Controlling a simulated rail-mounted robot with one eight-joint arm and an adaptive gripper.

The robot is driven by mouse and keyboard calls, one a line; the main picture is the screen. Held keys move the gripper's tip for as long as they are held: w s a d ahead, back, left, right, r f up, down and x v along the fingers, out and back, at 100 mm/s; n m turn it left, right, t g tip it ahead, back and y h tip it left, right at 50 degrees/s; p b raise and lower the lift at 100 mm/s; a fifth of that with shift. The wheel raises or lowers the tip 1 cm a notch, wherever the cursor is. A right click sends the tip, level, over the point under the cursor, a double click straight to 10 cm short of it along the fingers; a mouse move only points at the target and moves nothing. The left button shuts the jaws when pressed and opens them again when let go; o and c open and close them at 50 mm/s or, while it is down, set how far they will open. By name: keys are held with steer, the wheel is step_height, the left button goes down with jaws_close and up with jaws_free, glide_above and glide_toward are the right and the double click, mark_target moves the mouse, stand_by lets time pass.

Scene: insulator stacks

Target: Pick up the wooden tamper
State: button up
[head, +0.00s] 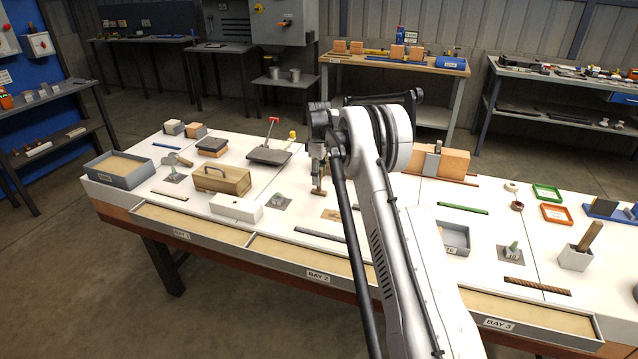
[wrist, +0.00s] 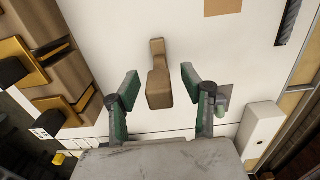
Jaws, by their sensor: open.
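The wooden tamper (wrist: 159,84) is a brown piece with a wider block end and a narrower handle. In the wrist view it lies on the white table top between the fingers of my gripper (wrist: 160,77). The gripper is open, with a green finger on each side of the tamper and visible gaps to both. In the head view my gripper (head: 318,164) points down above the middle of the table, and the brown tamper (head: 319,191) shows just below it. My arm hides part of the table behind and to the right.
A wooden box with a handle (head: 222,179) and a white block (head: 236,207) stand to the left. A green-topped piece on a grey plate (head: 279,201) is close by. In the wrist view a brown block with black parts (wrist: 42,80) lies left of the gripper.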

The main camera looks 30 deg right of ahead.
jaws_close()
stand_by(0.6)
steer(key=shift+r, duration=0.5)
steer(key=r, duration=0.3)
steer(key=shift+s+a+r, duration=0.25)
steer(key=shift+a+r, duration=0.15)
steer(key=s+a+r, duration=0.6)
steer(key=a, duration=0.2)
steer(key=shift+a, duration=0.35)
steer(key=shift+s+r, duration=0.1)
